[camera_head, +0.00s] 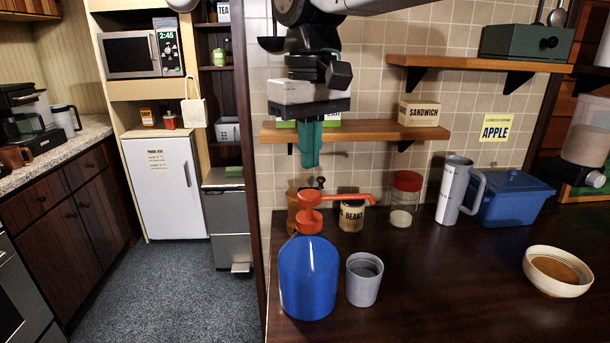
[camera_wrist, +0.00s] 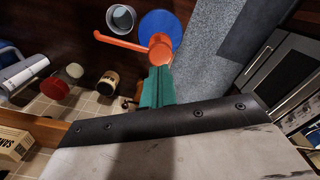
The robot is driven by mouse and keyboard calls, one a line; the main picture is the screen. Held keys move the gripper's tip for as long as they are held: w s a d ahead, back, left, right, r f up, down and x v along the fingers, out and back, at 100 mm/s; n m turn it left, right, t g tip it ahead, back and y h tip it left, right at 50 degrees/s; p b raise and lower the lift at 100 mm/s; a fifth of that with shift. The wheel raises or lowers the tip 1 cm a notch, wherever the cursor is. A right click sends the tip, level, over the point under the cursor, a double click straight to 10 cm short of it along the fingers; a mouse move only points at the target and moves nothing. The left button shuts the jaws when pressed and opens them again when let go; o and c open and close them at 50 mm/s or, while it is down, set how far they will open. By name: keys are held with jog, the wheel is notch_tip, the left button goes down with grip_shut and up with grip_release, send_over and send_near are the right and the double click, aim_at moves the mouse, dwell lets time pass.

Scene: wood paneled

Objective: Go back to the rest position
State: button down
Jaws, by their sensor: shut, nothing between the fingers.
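My gripper (camera_head: 310,160) hangs pointing down in front of the tiled wall, with its green fingers together and nothing between them. In the wrist view the green fingers (camera_wrist: 157,88) also show closed. Below it on the dark counter stands a blue bottle (camera_head: 308,275) with an orange pump top (camera_head: 310,212). The pump's spout points right. The fingertips appear above the pump top in the head view; I cannot tell the exact gap. The pump top also shows just beyond the fingertips in the wrist view (camera_wrist: 159,45).
A grey cup (camera_head: 364,280) stands right of the bottle. Behind are a beans can (camera_head: 351,213), a red-lidded jar (camera_head: 404,200), a grey mug (camera_head: 454,190) and a blue box (camera_head: 511,198). A bowl (camera_head: 557,271) is at right. A wooden shelf (camera_head: 375,131) is close to my gripper.

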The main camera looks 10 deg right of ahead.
jog(key=s+d+f+m, duration=0.2)
jog(key=s+d+f, duration=0.5)
jog(key=s+d, duration=0.2)
jog(key=s+d+f+m+t, duration=0.1)
jog(key=s+d+f+m, duration=0.2)
jog(key=s+d+f, duration=0.4)
jog(key=s+d, duration=0.3)
jog(key=d, duration=0.1)
jog(key=shift+s+d+m, duration=0.25)
jog(key=shift+d+m, duration=0.05)
jog(key=shift+d, duration=0.1)
jog(key=shift+f, duration=0.1)
